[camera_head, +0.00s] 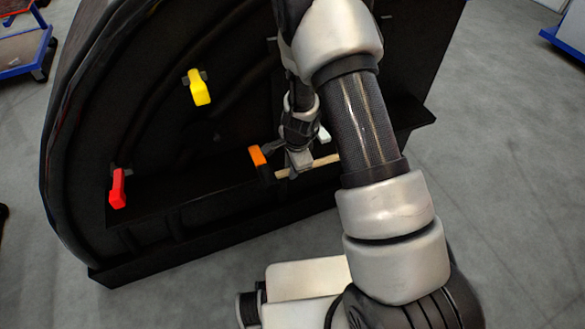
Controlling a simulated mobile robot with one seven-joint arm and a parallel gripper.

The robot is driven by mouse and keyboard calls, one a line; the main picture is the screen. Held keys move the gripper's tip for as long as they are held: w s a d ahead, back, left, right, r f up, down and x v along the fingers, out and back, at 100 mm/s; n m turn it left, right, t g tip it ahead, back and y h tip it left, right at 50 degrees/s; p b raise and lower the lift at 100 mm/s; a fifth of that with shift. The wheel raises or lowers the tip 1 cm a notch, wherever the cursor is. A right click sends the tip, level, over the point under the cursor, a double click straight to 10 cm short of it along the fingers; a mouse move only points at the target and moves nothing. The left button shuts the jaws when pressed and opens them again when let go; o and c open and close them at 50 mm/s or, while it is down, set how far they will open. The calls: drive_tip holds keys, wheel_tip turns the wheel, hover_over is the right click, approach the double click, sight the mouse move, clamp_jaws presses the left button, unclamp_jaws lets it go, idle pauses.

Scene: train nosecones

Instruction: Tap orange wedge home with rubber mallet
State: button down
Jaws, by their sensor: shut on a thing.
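The orange wedge (257,155) sits at the lower middle of the dark nosecone. My gripper (299,168) is just to its right, shut on a pale wooden handle (325,161), which I take to be the rubber mallet's. The handle runs about level, tilted slightly up to the right. At its left end a dark block, probably the mallet head (267,174), is just below the orange wedge. I cannot tell whether they touch. My arm hides part of the handle's right end.
The black nosecone (190,215) fills the left and centre. It carries a yellow wedge (200,90), a red wedge (118,190) and a whitish piece (324,134) partly behind my gripper. Blue-framed carts (22,55) stand at the upper corners. Grey floor is clear at right.

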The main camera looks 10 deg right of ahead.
drive_tip(key=shift+w+a, duration=0.15)
drive_tip(key=shift+w, duration=0.3)
idle(0.4)
drive_tip(key=shift+r, duration=0.1)
wheel_tip(320, 180, up, 7)
drive_tip(key=s+p, duration=0.2)
drive_tip(key=p, duration=0.3)
drive_tip(key=shift+d, duration=0.3)
